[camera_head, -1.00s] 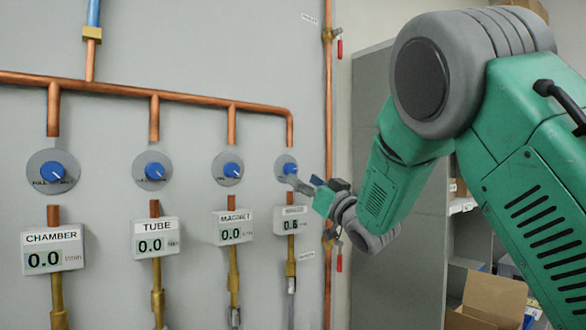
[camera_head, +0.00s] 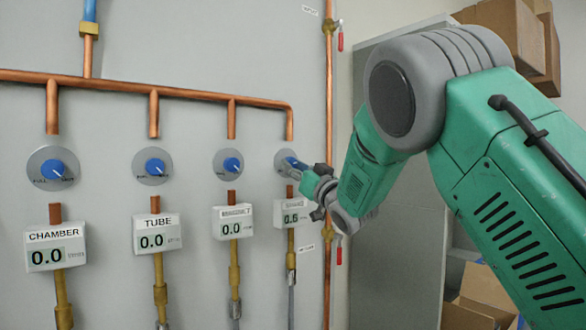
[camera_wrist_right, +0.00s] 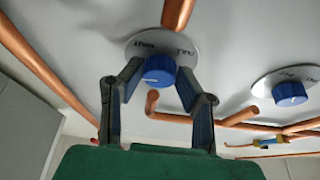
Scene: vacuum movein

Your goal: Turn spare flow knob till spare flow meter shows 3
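The spare flow knob is the rightmost knob on the panel, at the end of the copper manifold. Its grey dial plate (camera_head: 280,157) shows in the head view, with the knob mostly behind my gripper. In the right wrist view the blue knob (camera_wrist_right: 160,70) sits between the two fingers of my right gripper (camera_wrist_right: 159,84). The spare flow meter (camera_head: 292,214) below has small digits, seemingly 0.6. My left gripper is out of view.
To the left are the magnet (camera_head: 235,222), tube (camera_head: 157,234) and chamber (camera_head: 56,247) meters, each reading 0.0, with blue knobs above. A vertical copper pipe (camera_head: 329,110) with red-handled valves runs close to my right wrist. Cardboard boxes (camera_head: 505,30) sit at right.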

